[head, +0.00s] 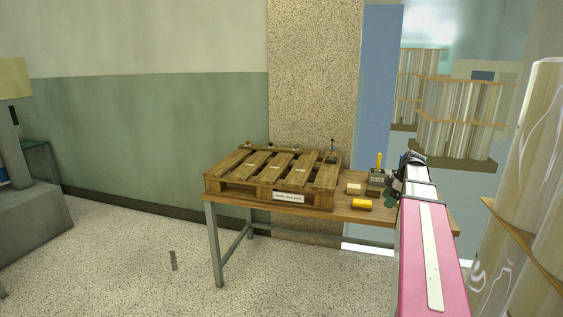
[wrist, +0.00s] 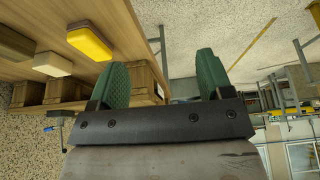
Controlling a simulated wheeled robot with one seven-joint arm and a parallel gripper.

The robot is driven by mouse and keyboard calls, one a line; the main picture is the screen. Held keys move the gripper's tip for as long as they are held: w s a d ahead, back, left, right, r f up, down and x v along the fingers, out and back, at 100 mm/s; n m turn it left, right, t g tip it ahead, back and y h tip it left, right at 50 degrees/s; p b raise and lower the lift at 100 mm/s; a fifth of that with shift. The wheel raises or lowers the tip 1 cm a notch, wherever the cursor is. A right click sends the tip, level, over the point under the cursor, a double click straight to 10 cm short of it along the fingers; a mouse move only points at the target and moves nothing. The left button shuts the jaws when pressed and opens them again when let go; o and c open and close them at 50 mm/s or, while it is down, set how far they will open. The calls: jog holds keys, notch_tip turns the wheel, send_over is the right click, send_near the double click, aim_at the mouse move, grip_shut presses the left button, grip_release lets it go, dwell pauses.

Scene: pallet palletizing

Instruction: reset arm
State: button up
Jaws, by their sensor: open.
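My gripper shows in the wrist view (wrist: 163,85), with its two green finger pads spread apart and nothing between them. In the head view my pink and white arm reaches forward at the right, and the gripper end (head: 390,192) is near the right part of the wooden table (head: 335,213). A yellow block (head: 362,204) and a cream block (head: 354,188) lie on the table left of the gripper. The yellow block (wrist: 89,40) and the cream block (wrist: 52,64) also show in the wrist view, apart from the fingers.
A wooden pallet (head: 276,178) covers the table's left part, with small items on it. A small dark box with a yellow upright piece (head: 379,165) stands behind the blocks. Tall wrapped stacks (head: 532,180) stand at the right. The floor (head: 140,260) left of the table is mostly clear.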

jog(key=s+a+f+m+h, duration=0.2)
jog(key=s+a+f+m, duration=0.5)
jog(key=a+f, duration=0.4)
jog(key=s+a+f+m+g+h, duration=0.1)
jog(key=s+a+f+m+h, duration=0.1)
jog(key=s+a+f+m, duration=0.5)
jog(key=s+a+f, duration=0.2)
jog(key=a+f, duration=0.2)
jog(key=a, duration=0.1)
jog(key=shift+s+f, duration=0.3)
jog(key=shift+s, duration=0.1)
jog(key=shift+a, duration=0.1)
